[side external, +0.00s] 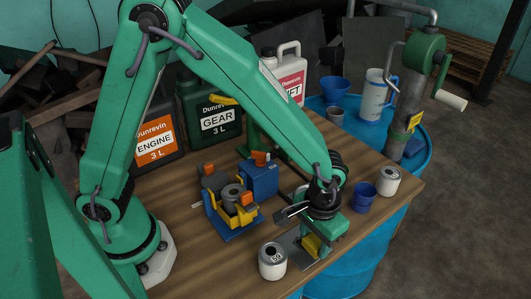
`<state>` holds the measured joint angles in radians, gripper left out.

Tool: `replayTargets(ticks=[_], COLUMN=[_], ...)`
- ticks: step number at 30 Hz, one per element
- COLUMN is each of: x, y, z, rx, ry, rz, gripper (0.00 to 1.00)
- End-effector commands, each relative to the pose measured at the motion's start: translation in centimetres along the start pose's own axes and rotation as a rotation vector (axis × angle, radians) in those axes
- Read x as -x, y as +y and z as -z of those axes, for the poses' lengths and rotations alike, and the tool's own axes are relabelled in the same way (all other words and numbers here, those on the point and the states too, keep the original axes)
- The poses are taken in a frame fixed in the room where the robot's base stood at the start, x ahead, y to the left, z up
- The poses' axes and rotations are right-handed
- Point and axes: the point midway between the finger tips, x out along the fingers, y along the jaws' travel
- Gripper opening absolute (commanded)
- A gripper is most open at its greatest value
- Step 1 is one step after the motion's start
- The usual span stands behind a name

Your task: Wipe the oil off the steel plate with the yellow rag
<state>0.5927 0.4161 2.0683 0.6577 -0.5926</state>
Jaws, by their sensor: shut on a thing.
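My gripper (312,242) points down near the front right edge of the wooden table, shut on the yellow rag (311,245). The rag shows as a small yellow patch between the fingers. It is over the grey steel plate (289,243), which lies flat on the table and is largely hidden by my gripper. I cannot tell whether the rag touches the plate. No oil can be made out on the visible part of the plate.
A grey can (272,262) stands close left of the plate. A blue cup (362,197) and another can (389,181) stand to the right. Oil jugs (209,112) stand behind. The table's front edge is close.

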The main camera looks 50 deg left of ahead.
Motion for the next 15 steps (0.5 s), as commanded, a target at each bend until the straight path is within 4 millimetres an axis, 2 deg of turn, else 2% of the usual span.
replayTargets(ticks=[5, 7, 9, 15], x=[-1.7, -3.0, -2.8, -2.8], y=[0.0, -0.1, -0.9, -2.7], z=[0.0, 0.0, 0.0, 0.0], rx=[0.000, 0.000, 0.004, 0.003], ry=[-0.001, -0.003, -0.001, 0.000], rz=[0.001, 0.002, 0.001, 0.000], gripper=[0.26, 0.26, 0.20, 0.20])
